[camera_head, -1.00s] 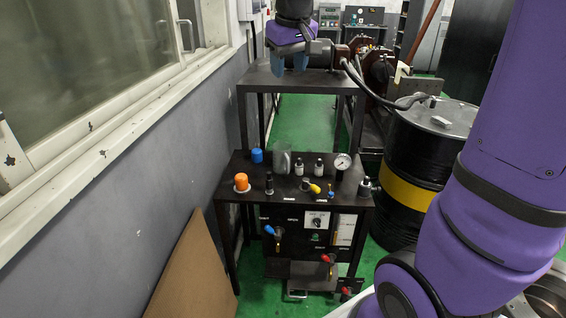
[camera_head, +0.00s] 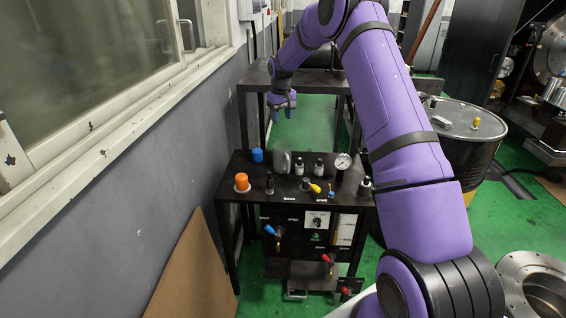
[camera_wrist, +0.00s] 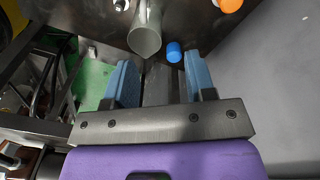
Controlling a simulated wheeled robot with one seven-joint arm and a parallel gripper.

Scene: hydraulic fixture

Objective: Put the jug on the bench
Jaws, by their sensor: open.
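The jug (camera_head: 282,161), a grey see-through vessel, stands at the back edge of the black hydraulic fixture's top (camera_head: 235,178). In the wrist view the jug (camera_wrist: 145,38) lies beyond the fingertips, slightly left of the gap between them. My gripper (camera_head: 282,112) is above and behind the jug in the head view, clear of it. In the wrist view its two blue fingers (camera_wrist: 158,65) are apart with nothing between them. A dark bench (camera_head: 255,80) stands behind the fixture, partly hidden by my arm.
A blue cap (camera_head: 257,155) stands just left of the jug, and an orange cap (camera_head: 242,182) in front. Small fittings and a gauge (camera_head: 343,161) are to the right. A black drum (camera_head: 485,155) stands further right. A wall (camera_head: 140,180) runs along the left.

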